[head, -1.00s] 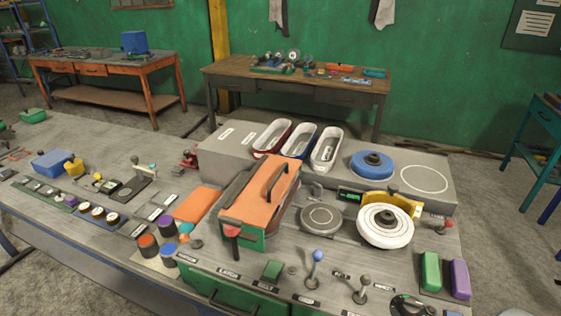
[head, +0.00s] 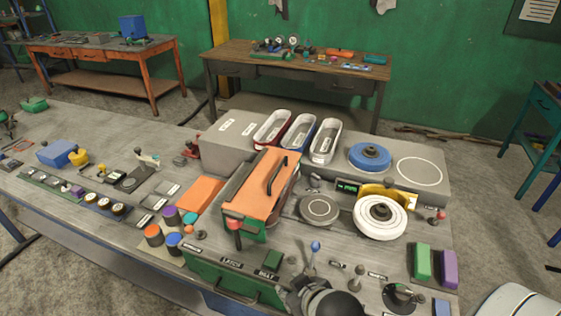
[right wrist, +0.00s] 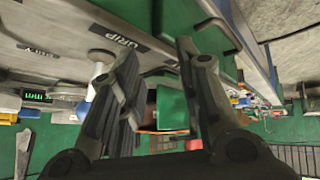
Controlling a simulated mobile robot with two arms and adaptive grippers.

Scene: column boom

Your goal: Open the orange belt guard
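The orange belt guard (head: 262,185) lies closed over a green-sided housing in the middle of the bench. A black bar handle (head: 277,176) runs along its top. A red-tipped latch (head: 234,225) sits at its front end. My right gripper (head: 308,286) is low in the head view, in front of the guard and apart from it, near the blue-knobbed lever. In the right wrist view my right gripper (right wrist: 165,95) has its fingers spread, with a green block seen between and beyond them. My left gripper is not in view.
A white wheel (head: 380,216), a grey disc (head: 319,209) and green and purple blocks lie to the right. Three trays (head: 298,132) stand behind. Several colored cylinders stand left of the guard.

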